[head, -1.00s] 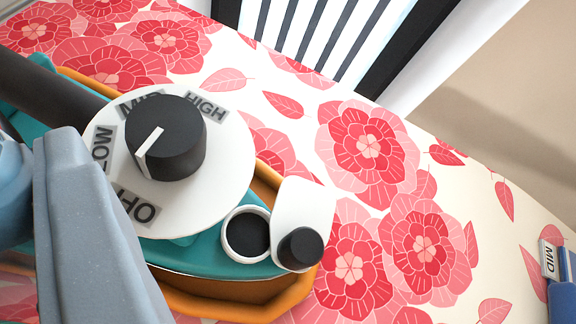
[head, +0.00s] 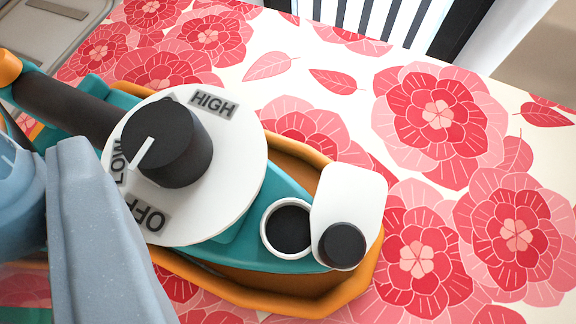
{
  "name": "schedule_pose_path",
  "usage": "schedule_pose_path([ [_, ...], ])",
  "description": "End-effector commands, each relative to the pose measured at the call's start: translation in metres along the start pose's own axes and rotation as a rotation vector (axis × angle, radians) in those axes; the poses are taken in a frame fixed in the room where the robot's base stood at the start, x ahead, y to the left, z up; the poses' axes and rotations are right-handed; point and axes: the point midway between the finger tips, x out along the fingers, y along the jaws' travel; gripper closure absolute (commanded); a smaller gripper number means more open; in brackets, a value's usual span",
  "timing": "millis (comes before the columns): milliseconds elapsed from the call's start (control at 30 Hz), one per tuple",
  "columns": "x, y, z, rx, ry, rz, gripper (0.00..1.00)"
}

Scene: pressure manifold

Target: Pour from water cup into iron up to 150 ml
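The iron (head: 225,225) is teal and lies on an orange base (head: 350,290). On it is a white dial disc (head: 235,165) marked HIGH, LOW and OFF, with a black knob (head: 180,150) whose white line points lower left, near LOW. A round white-rimmed opening (head: 288,230) with a dark inside shows near the iron's right end. Beside it is a white flap (head: 350,205) with a black round knob (head: 342,246). A grey-blue finger of my gripper (head: 60,230) is at lower left, in front of the iron. A light-blue rounded part is cut off at the left edge; I cannot tell whether it is the water cup.
The table has a cloth with red flowers (head: 435,115), clear to the right of the iron. A grey panel or tray (head: 60,25) is at the upper left. A dark-framed striped object (head: 390,20) stands beyond the far edge.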

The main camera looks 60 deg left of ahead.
Motion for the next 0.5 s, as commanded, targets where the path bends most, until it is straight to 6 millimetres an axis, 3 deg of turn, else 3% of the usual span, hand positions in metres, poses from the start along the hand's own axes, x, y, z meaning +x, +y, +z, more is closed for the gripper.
schedule_pose_path([
  [500,-0.0025,0.0017,-0.0030,0.027,0.010,-0.014,0.69],
])
